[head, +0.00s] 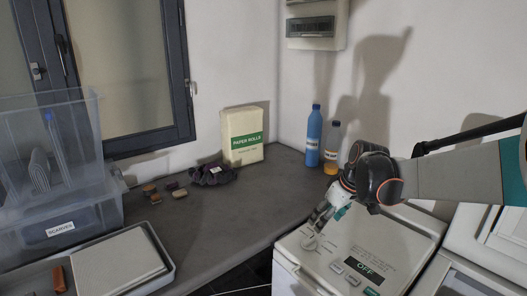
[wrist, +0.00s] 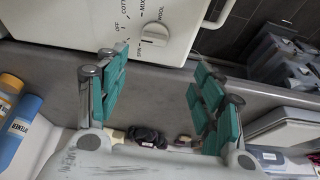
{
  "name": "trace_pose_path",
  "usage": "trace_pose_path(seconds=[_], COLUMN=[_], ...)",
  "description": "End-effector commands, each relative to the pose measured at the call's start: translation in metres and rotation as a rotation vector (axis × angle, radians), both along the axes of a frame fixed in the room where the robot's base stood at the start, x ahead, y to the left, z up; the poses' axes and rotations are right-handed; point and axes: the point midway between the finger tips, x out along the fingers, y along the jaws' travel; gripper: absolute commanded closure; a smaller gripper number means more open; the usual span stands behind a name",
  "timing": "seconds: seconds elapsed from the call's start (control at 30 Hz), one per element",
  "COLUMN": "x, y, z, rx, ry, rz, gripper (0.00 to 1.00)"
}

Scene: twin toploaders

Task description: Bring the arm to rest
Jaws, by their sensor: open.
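My gripper (head: 318,222) is over the front left corner of the nearer white toploader (head: 415,222) in the head view, close above its dial (head: 310,243). In the wrist view my gripper (wrist: 158,88) is open, with teal pads wide apart and nothing between them. The dial (wrist: 154,34) shows beyond the fingertips, ringed by words such as OFF, WOOL and SPIN. The toploader's small display (head: 366,267) reads OFF. My arm reaches in from the right edge and hides part of the lid.
A second white toploader (head: 497,240) stands at the right. On the grey counter (head: 215,225) are a blue bottle (head: 314,137), an orange-filled bottle (head: 331,150), a paper rolls box (head: 242,136), a dark cloth bundle (head: 212,175), a SCARVES bin (head: 60,215) and a grey tray (head: 160,255).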

Motion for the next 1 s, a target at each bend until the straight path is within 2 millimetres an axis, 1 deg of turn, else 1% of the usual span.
trace_pose_path(seconds=[0.03,0.2,0.3,0.5,0.73,0.9,1.0], x=[-0.013,-0.058,-0.086,-0.141,-0.201,-0.241,-0.259], y=[0.003,0.011,0.015,0.021,0.025,0.026,0.026], z=[0.009,0.035,0.046,0.059,0.059,0.051,0.044], rx=[-0.002,-0.008,-0.008,0.0,0.018,0.04,0.052], ry=[-0.004,-0.026,-0.043,-0.08,-0.129,-0.169,-0.188], rz=[-0.021,-0.119,-0.176,-0.286,-0.406,-0.486,-0.525], gripper=[0.38,0.38,0.38,0.38,0.38,0.38,0.38])
